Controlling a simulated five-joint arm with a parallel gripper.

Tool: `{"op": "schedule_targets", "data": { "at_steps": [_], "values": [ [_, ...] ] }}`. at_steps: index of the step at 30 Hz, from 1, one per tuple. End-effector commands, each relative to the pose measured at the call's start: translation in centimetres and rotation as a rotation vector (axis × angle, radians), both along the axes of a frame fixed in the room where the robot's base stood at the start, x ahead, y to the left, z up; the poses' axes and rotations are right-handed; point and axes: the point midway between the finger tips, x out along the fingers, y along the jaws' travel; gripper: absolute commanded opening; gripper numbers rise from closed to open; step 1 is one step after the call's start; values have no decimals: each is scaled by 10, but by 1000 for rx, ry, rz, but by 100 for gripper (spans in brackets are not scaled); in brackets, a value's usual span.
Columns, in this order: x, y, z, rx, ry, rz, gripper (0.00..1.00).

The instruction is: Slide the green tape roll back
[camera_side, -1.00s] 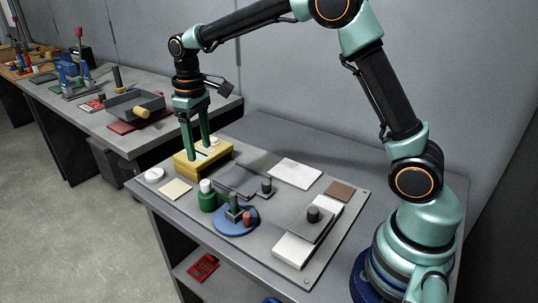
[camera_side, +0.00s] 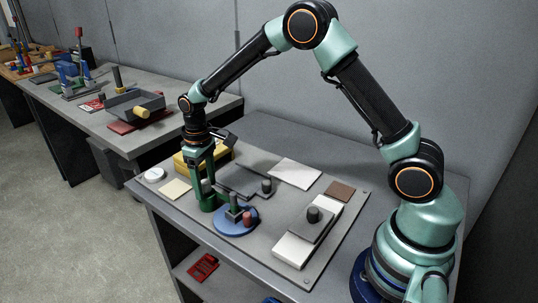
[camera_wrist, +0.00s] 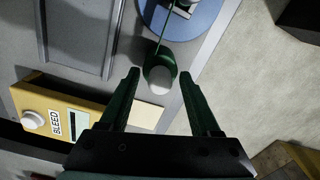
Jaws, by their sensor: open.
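In the wrist view my gripper (camera_wrist: 159,76) is open, with one finger on each side of the piece. I see gaps between the fingers and the piece, and cannot tell their height against it.
A blue disc (camera_side: 226,227) with a dark post and a red peg stands close to the right. A yellow box (camera_side: 181,162), labelled BLEED in the wrist view (camera_wrist: 51,105), lies behind. A grey slide plate (camera_side: 240,181) and a white block (camera_side: 292,251) are also on the board.

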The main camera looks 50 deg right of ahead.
Motion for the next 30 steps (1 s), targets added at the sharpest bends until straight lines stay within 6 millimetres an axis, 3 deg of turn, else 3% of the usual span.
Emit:
{"op": "schedule_targets", "data": {
  "at_steps": [2,3,7,8,30],
  "values": [
    [0,0,0,0,0,0,64],
    [0,0,0,0,0,0,56],
    [0,0,0,0,0,0,6],
    [0,0,0,0,0,0,0],
    [0,0,1,0,1,0,0]
  ]
}}
